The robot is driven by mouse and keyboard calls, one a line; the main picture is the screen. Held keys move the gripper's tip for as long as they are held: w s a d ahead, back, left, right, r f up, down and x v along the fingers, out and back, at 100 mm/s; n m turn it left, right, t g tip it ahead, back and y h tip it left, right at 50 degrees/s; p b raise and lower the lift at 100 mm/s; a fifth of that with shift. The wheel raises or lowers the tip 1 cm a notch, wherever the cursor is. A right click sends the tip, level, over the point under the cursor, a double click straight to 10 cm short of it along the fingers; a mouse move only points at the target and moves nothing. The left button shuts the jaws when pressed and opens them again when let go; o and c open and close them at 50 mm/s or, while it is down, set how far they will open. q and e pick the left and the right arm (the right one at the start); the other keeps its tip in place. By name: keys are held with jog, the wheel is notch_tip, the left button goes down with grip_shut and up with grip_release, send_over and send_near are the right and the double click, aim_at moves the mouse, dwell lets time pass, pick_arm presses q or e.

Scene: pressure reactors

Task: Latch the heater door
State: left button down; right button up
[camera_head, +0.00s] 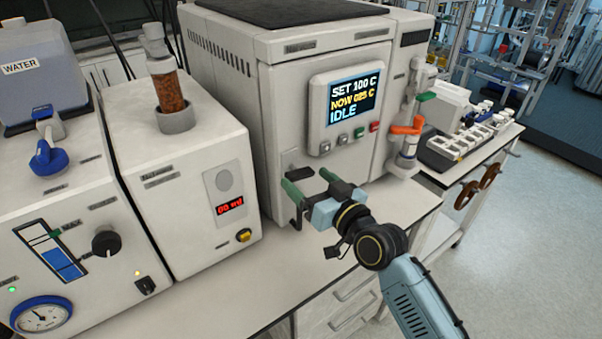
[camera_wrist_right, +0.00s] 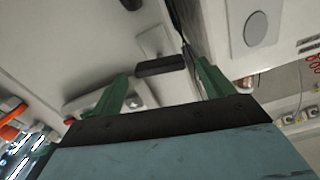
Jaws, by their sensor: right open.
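The heater (camera_head: 225,55) is a large white box with a dark top; its screen (camera_head: 351,95) reads SET 100 C, NOW 025 C, IDLE. Its front door (camera_head: 290,110) looks flush with the body, but I cannot tell whether it is fully shut. My right gripper (camera_head: 309,182) is in front of the door's lower part, its green fingers apart and empty. In the right wrist view, a short dark bar (camera_wrist_right: 160,66) on a pale plate (camera_wrist_right: 153,42) lies ahead, between the open fingers (camera_wrist_right: 162,78) and apparently untouched. My left gripper is out of view.
Left of the heater stand a white dispenser box (camera_head: 185,160) with a brown column (camera_head: 170,90) and a unit with a water tank (camera_head: 40,60). An orange-handled valve (camera_head: 405,130) is at the heater's right. The bench front (camera_head: 290,275) is clear.

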aim_at(304, 176)
jog(key=shift+x, duration=1.7)
jog(key=c, duration=1)
